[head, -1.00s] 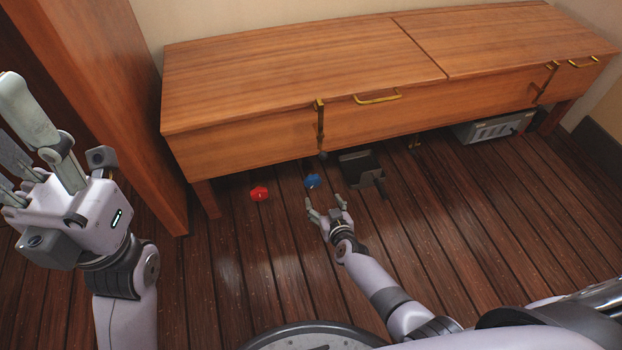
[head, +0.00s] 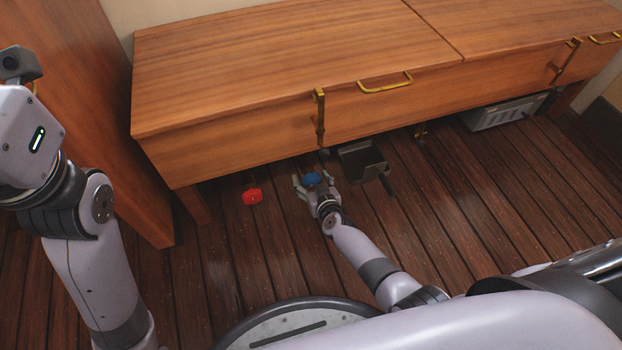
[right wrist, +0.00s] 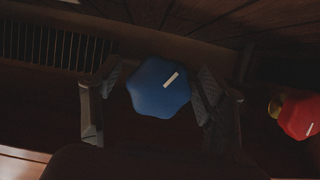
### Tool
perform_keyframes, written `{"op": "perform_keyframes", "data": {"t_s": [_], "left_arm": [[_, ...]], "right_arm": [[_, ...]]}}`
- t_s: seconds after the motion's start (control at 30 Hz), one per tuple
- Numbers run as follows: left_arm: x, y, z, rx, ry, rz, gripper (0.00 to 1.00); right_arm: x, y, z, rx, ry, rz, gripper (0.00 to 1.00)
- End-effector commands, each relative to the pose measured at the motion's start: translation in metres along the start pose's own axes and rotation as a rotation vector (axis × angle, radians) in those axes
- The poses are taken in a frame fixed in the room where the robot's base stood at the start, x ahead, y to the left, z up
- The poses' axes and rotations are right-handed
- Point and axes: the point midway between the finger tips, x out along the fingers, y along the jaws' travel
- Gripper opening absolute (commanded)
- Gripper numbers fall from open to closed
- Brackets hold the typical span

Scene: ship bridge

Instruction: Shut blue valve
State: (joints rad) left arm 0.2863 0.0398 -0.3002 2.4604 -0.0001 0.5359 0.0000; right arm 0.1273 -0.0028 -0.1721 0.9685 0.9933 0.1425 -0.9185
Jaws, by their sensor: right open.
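The blue valve (head: 312,179) is a small lobed knob low under the front edge of the wooden bench. In the right wrist view its blue knob (right wrist: 158,87) shows a white mark slanting up to the right. My right gripper (head: 313,183) is open, with its fingers on either side of the blue knob; in the right wrist view the right finger looks close to it, but contact cannot be told. My left arm (head: 40,150) stands at the left edge of the head view, its fingers out of frame.
A red valve (head: 252,197) sits just left of the blue one and also shows in the right wrist view (right wrist: 299,116). The wooden bench (head: 270,70) overhangs both. A dark open box (head: 362,160) stands right of my right gripper. A grey crate (head: 503,112) lies farther right.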

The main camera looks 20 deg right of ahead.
Motion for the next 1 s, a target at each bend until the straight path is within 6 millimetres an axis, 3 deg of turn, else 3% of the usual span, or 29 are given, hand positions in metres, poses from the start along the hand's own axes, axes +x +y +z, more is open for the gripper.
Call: {"op": "perform_keyframes", "data": {"t_s": [0.73,1.0], "left_arm": [[-0.0001,0.0002,0.0001,-0.001,0.0,0.0,0.4],[-0.0029,0.0004,0.0002,-0.001,-0.002,0.0,0.4]], "right_arm": [[-0.0001,-0.0001,0.0001,0.0,0.0,0.0,0.2],[0.0001,0.0002,0.0013,0.02,0.0,-0.008,0.19]]}}
